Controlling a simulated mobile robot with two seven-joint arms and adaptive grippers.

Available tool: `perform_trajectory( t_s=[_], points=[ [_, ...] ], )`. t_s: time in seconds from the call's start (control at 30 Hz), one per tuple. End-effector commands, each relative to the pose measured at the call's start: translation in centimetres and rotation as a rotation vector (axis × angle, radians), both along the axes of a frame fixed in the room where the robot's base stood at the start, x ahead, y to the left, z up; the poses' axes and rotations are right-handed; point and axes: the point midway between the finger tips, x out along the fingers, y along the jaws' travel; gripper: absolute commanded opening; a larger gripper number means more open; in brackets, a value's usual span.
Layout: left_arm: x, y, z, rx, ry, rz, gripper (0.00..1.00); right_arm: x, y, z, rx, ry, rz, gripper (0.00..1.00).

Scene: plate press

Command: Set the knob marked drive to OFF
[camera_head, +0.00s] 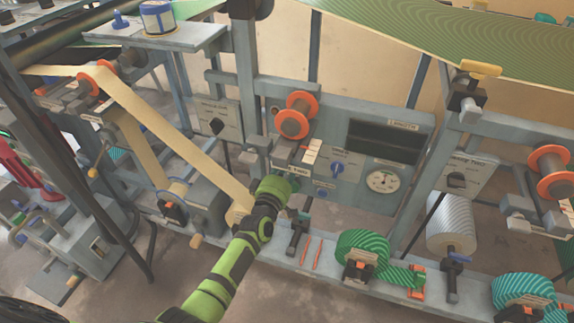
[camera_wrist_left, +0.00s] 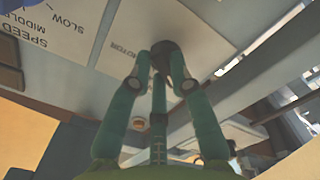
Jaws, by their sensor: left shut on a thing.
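My left arm reaches up to the machine frame in the head view, and its left gripper (camera_head: 286,184) is at the panel below the orange-flanged roller. In the left wrist view the fingers of the left gripper (camera_wrist_left: 166,80) are closed around a dark round knob (camera_wrist_left: 163,48) on a pale plate (camera_wrist_left: 205,28). The small label beside this knob is only partly legible and seems to read "MOTOR". The fingers cover part of the knob, and its pointer cannot be made out. I cannot read a "drive" marking in either view. My right gripper is not in view.
A plate with "SPEED", "SLOW" lettering (camera_wrist_left: 45,35) is beside the held knob. A blue knob (camera_head: 337,169) and a round gauge (camera_head: 382,181) are to the right. A tan strip (camera_head: 165,130) runs close left.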

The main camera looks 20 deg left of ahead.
Motion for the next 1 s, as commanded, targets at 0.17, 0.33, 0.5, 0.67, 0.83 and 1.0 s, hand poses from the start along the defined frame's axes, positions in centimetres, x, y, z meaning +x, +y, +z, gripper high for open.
perform_trajectory(
  t_s=[0.17, 0.33, 0.5, 0.67, 0.83, 1.0],
  points=[
    [0.0, 0.0, 0.0, -0.007, 0.0, 0.0, 0.0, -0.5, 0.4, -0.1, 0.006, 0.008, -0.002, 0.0],
    [0.0, 0.0, 0.0, -0.006, 0.0, 0.0, 0.45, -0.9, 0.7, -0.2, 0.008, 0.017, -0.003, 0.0],
    [0.0, 0.0, 0.0, -0.004, 0.0, 0.0, 0.45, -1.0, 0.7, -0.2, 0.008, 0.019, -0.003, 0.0],
    [-0.4, 0.0, -0.1, -0.004, 0.001, 0.0, 0.45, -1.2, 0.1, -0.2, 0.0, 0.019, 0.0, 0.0],
    [-2.4, 0.0, -0.2, -0.005, 0.002, 0.0, 0.45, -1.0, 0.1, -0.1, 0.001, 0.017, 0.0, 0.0],
    [-6.0, 0.2, -0.2, -0.004, 0.004, 0.0, 0.45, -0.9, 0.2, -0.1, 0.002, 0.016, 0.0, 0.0]
  ],
)
